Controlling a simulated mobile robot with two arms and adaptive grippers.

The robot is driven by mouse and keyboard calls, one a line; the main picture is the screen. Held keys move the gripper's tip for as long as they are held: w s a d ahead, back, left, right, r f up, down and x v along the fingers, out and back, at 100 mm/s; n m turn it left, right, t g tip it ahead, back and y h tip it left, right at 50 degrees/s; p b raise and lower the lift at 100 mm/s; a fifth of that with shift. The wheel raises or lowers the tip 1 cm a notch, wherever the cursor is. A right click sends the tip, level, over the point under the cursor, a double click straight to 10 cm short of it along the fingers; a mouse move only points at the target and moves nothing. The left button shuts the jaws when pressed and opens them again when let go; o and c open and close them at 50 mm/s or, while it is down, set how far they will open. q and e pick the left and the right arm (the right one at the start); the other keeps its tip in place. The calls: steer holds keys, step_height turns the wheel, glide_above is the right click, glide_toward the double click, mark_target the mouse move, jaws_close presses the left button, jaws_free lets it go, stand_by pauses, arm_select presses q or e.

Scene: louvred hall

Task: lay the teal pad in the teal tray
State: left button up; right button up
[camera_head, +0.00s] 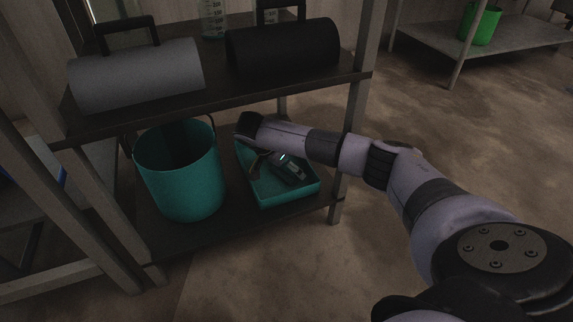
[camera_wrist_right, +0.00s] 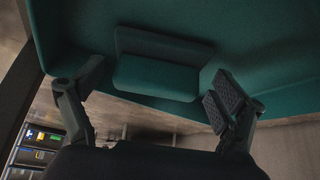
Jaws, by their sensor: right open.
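The teal tray (camera_head: 296,196) sits on the lower shelf of the rack, right of a teal bucket. It fills much of the right wrist view (camera_wrist_right: 285,50). The teal pad (camera_wrist_right: 155,76) shows in the right wrist view, inside the tray near its wall. I cannot make the pad out in the head view, where my right arm and gripper cover part of the tray. My right gripper (camera_head: 274,166) reaches down at the tray. In the wrist view its open fingers (camera_wrist_right: 160,90) stand apart, one on each side of the pad. My left gripper is not in view.
The teal bucket (camera_head: 178,172) stands close left of the tray. The upper shelf (camera_head: 215,98) above holds a grey case (camera_head: 135,76) and a black case (camera_head: 284,46). A rack post (camera_head: 341,200) is close to my right arm.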

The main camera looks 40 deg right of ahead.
steer(key=shift+r, duration=0.15)
steer(key=p+v, duration=0.5)
steer(key=v, duration=0.1)
steer(key=shift+r, duration=0.35)
steer(key=shift+a+r+p, duration=0.3)
steer(key=shift+a+p, duration=0.05)
